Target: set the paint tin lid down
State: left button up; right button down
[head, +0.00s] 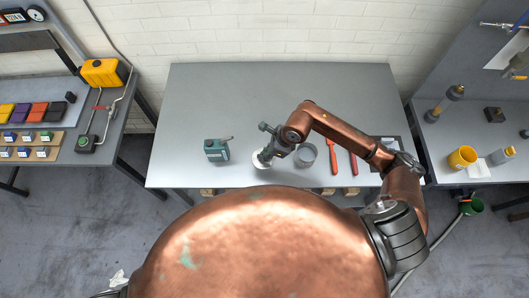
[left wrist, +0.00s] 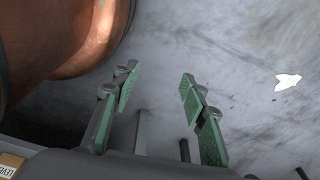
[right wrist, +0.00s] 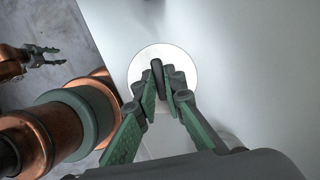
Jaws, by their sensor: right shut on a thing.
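The paint tin lid (right wrist: 148,62) is a white disc with a dark upright knob (right wrist: 157,75) in the right wrist view. My right gripper (right wrist: 164,92) is shut on that knob. In the head view the white lid (head: 257,163) shows partly under my right gripper (head: 266,155), near the table's front edge. I cannot tell whether the lid touches the table. A round grey open tin (head: 306,154) stands just right of the gripper. My left gripper (left wrist: 160,95) is open and empty over the floor in the left wrist view.
The grey table (head: 230,95) is clear at the back. Red-handled tools (head: 332,155) and a dark mat (head: 388,148) lie to the right. Side benches (head: 470,140) carry other items.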

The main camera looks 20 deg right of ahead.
jog(key=shift+w+a+r+m+t, duration=0.15)
jog(key=shift+m+t, duration=0.15)
jog(key=shift+m, duration=0.6)
jog(key=shift+h, duration=0.3)
pick_arm(q)
jog(key=shift+s+r, duration=0.1)
jog(key=shift+s, duration=1.15)
jog(key=shift+w, duration=0.1)
pick_arm(e)
jog(key=shift+f+b, duration=0.7)
jog(key=shift+f, duration=0.1)
notch_tip(320, 180, down, 4)
jog(key=b, duration=0.3)
jog(key=shift+r, duration=0.25)
pick_arm(q)
notch_tip(320, 180, down, 5)
jog(key=shift+r, duration=0.2)
jog(key=shift+f, duration=0.1)
pick_arm(e)
jog(key=shift+f, duration=0.1)
